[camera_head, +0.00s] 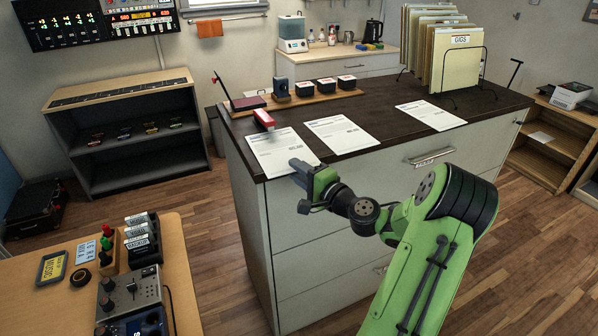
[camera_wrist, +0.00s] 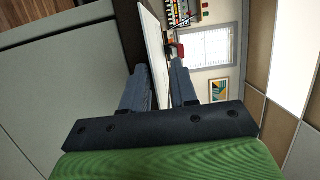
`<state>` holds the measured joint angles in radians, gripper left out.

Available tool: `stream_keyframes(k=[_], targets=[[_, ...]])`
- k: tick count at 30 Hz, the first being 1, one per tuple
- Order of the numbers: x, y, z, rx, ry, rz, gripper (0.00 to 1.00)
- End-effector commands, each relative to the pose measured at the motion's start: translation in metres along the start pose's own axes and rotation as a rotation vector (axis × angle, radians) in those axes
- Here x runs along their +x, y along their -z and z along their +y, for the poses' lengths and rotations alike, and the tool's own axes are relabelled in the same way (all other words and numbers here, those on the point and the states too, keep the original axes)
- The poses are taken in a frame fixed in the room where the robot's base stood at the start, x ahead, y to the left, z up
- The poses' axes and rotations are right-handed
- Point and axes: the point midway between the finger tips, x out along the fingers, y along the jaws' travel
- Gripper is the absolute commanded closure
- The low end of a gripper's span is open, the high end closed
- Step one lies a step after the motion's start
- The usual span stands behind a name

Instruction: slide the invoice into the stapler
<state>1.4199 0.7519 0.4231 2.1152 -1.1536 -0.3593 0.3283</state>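The nearest invoice (camera_head: 282,150) is a white printed sheet at the left front corner of the dark cabinet top (camera_head: 375,160), with its front edge at the counter edge. The red stapler (camera_head: 264,119) stands just behind its far edge; a small red shape in the wrist view (camera_wrist: 179,50) appears to be it. My gripper (camera_head: 300,172) is at the sheet's front edge. In the wrist view my fingers (camera_wrist: 159,75) stand apart, with the white sheet (camera_wrist: 151,36) extending into the gap between them. Whether either finger touches it is unclear.
Two more invoices (camera_head: 340,134) (camera_head: 430,114) lie to the right. A wooden tray (camera_head: 300,101) with dark boxes is behind the stapler, beside a propped dark panel (camera_head: 246,102). A folder rack (camera_head: 455,65) stands at the right back. The counter between the sheets is clear.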

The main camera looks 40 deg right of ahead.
Motion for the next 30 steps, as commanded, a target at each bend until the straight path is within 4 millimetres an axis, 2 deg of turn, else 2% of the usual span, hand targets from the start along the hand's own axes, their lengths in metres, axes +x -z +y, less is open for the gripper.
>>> stream_keyframes(k=[8, 11, 14, 24, 27, 30], targets=[[-0.001, 0.0, 0.0, 0.0, 0.0, 0.0, 0.69], [-0.009, 0.001, 0.001, 0.001, -0.002, 0.002, 0.69], [-0.031, 0.001, 0.001, 0.002, -0.002, 0.006, 0.69], [-0.126, 0.002, 0.0, 0.003, -0.001, 0.007, 0.69], [-0.145, 0.001, 0.0, 0.002, 0.0, 0.005, 0.69], [-0.155, 0.0, 0.0, -0.001, 0.0, 0.002, 0.69]])
